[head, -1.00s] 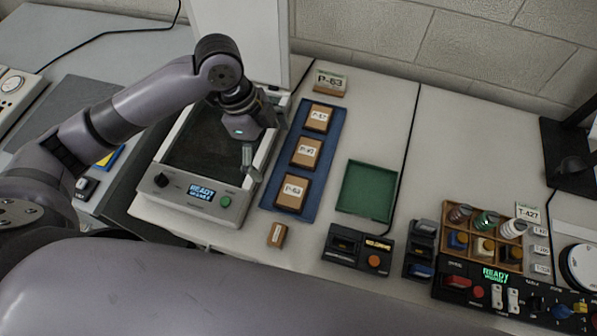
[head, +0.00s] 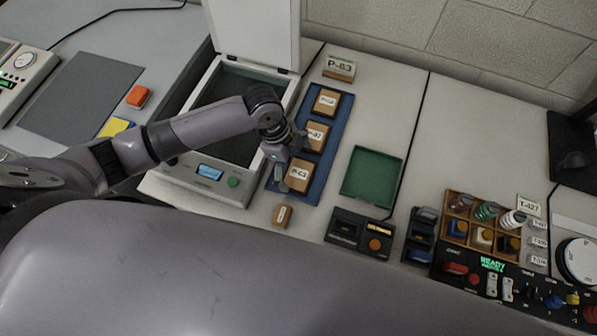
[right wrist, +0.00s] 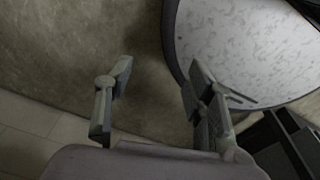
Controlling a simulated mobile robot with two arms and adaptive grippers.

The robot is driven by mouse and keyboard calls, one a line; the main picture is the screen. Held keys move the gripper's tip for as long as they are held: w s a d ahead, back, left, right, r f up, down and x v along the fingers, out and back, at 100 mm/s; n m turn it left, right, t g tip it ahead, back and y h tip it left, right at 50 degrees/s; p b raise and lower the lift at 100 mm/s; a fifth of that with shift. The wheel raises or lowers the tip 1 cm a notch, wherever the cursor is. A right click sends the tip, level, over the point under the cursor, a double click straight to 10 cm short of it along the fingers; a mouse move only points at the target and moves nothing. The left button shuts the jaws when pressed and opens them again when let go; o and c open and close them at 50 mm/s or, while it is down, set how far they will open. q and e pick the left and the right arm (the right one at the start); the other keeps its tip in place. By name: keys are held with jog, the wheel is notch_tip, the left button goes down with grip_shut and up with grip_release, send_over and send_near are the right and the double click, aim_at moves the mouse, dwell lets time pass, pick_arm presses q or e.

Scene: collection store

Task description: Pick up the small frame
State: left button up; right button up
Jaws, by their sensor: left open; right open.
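Three small brown frames with white labels lie in a row on a blue mat (head: 323,181): a back one (head: 326,102), a middle one (head: 317,134) and a front one (head: 299,173). A smaller brown block (head: 282,216) with a pale label lies in front of the mat. Which of these is the small frame I cannot tell for sure. My left gripper (head: 283,183) is open and points down over the mat's left edge, beside the front frame; its wrist partly covers the middle frame. My right gripper (right wrist: 160,85) is open and empty, away from these things.
A scanner-like device (head: 210,182) with a raised lid stands left of the mat. A green tray (head: 371,175), a black button box (head: 360,232) and a sorting box (head: 481,222) stand right. A label stand (head: 339,68) is behind. The right wrist view shows a round pale tabletop (right wrist: 245,45).

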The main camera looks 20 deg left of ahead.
aim_at(298, 174)
pick_arm(q)
jog(key=shift+x, duration=1.6)
jog(key=shift+w, duration=0.1)
jog(key=c, duration=1.1)
